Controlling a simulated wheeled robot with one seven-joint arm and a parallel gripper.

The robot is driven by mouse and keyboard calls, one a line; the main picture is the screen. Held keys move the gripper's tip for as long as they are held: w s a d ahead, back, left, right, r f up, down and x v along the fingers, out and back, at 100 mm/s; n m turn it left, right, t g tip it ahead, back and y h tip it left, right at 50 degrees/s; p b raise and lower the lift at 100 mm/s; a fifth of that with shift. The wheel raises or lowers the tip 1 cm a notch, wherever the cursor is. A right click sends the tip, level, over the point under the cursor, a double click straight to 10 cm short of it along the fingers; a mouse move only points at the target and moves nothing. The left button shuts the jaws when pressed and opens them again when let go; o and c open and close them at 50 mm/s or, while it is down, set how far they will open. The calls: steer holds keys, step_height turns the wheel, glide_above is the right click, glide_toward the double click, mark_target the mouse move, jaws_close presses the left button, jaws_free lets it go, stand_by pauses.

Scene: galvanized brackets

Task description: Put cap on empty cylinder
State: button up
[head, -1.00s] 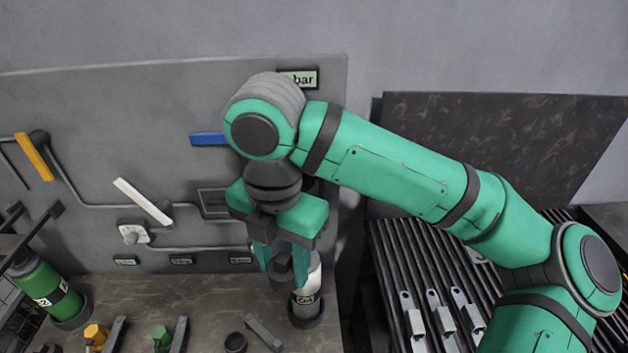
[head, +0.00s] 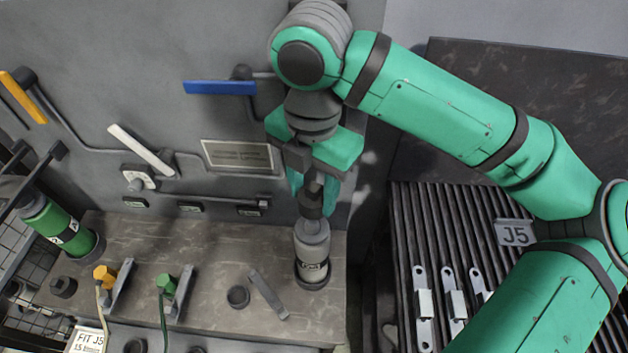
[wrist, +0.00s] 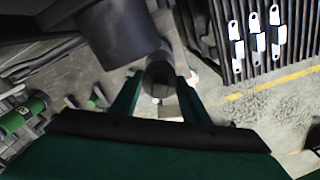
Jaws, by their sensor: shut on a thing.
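A grey cylinder (head: 312,243) with a pale label stands upright in a dark round base at the right end of the bench. My gripper (head: 313,192) is directly above it, pointing down. It is shut on a dark cap (head: 311,205), which also shows between my fingers in the wrist view (wrist: 160,75). The cap is in line with the cylinder's top and close to it; I cannot tell whether it is seated. A green cylinder (head: 62,228) with a label leans in its dark base at the left.
The bench (head: 215,250) holds a small dark ring (head: 238,297), a grey bracket (head: 268,294), and orange (head: 104,275) and green (head: 166,283) fittings. Blue (head: 220,87) and white (head: 140,150) handles stick out from the back panel. A roller rack (head: 440,220) with metal brackets stands at the right.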

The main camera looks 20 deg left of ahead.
steer(key=shift+f, duration=0.45)
steer(key=shift+s+a+f, duration=0.2)
steer(key=shift+a+f, duration=0.05)
steer(key=shift+f, duration=0.5)
steer(key=shift+d+f, duration=0.25)
steer(key=shift+f, duration=0.5)
steer(key=shift+a+f, duration=0.1)
steer(key=shift+f, duration=0.05)
stand_by(1.0)
steer(key=o, duration=1.1)
steer(key=shift+o, duration=0.6)
